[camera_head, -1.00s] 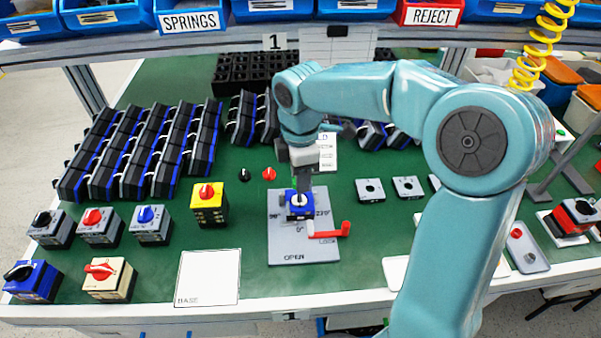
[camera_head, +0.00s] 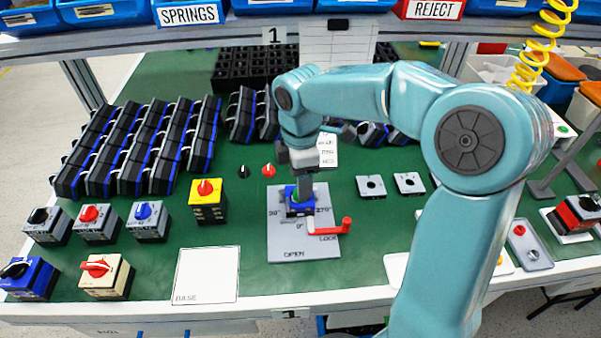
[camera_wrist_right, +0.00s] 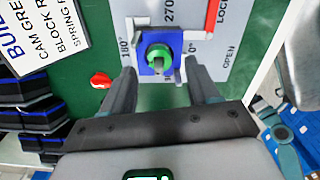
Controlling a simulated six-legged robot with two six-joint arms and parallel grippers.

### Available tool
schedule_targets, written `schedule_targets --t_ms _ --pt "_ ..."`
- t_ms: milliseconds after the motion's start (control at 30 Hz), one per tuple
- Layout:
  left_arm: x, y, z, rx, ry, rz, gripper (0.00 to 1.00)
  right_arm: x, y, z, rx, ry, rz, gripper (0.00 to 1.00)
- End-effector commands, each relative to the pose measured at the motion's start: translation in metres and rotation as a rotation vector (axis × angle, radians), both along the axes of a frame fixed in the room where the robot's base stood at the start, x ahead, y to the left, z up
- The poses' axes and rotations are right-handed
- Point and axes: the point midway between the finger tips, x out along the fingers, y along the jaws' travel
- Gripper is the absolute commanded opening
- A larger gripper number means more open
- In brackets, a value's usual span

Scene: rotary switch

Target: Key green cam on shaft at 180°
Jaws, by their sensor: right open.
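The blue switch block (camera_head: 299,208) sits on the grey angle plate (camera_head: 289,248), held at its sides by pale grey clamp pieces. In the right wrist view the green cam (camera_wrist_right: 159,53) lies on the blue block (camera_wrist_right: 145,68), around a grey shaft stub (camera_wrist_right: 157,66). Whether it is fully seated, and its key angle, I cannot tell. My right gripper (camera_head: 304,187) is above the block; in the wrist view its open fingers (camera_wrist_right: 160,66) stand on either side of the block, apart from the cam. My left gripper is not in view.
A red lock lever (camera_head: 328,227) stands at the plate's right front. Red (camera_head: 269,170) and black (camera_head: 244,171) knobs lie behind the plate. A yellow switch (camera_head: 208,202) and white base sheet (camera_head: 206,275) are left. Two grey square plates (camera_head: 371,187) lie right.

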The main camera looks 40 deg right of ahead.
Motion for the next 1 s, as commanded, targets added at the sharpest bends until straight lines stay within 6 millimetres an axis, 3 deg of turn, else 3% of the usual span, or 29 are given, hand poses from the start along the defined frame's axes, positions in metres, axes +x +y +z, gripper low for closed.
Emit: schedule_targets --t_ms 167,500,700,1000 --pt "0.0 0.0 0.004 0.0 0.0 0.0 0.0 0.001 0.0 0.016 -0.001 -0.003 0.0 0.6" --pt "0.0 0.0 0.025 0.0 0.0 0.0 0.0 0.001 0.0 0.103 0.0 -0.004 0.001 0.6" --pt "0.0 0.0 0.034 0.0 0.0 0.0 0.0 0.001 0.0 0.145 0.0 -0.004 0.0 0.6" --pt "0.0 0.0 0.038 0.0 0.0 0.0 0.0 0.0 0.0 0.164 0.0 0.0 0.0 0.6"
